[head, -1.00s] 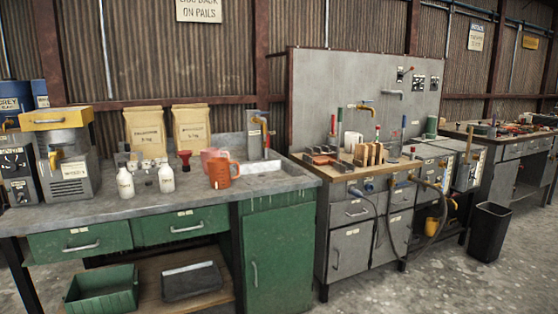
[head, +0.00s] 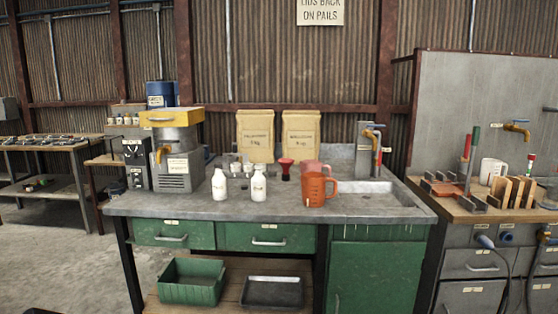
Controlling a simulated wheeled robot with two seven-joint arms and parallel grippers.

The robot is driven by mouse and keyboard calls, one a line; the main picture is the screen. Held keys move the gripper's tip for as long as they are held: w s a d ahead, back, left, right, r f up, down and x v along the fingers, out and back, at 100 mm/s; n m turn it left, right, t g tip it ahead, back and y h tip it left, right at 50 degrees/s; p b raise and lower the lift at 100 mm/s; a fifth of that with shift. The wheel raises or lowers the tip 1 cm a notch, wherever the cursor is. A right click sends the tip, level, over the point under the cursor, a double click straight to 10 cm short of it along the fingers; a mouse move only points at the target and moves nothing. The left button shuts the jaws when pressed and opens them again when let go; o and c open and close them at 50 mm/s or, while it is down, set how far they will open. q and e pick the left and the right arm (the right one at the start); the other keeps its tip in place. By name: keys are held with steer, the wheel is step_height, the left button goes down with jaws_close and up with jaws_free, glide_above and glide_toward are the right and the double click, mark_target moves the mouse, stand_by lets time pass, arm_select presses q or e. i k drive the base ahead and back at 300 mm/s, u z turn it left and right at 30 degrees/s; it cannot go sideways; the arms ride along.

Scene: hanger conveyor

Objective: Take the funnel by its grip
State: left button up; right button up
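A small dark red item that looks like the funnel (head: 286,168) stands on the grey counter (head: 300,208) in the head view. It has a wide top and a narrow lower part; I cannot make out a separate grip. It is just left of the orange jug (head: 314,190), apart from it in the picture. Neither of my grippers is in view.
Two white bottles (head: 258,187) stand in front of the funnel, to the left. Two paper sacks (head: 254,137) stand behind. A yellow-topped machine (head: 172,150) is at the left end; a sink (head: 370,194) and tap are right. The counter's front strip is clear.

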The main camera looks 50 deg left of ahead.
mark_target(285, 163)
steer(key=u, duration=0.75)
steer(key=i, duration=1.65)
steer(key=u, duration=1.3)
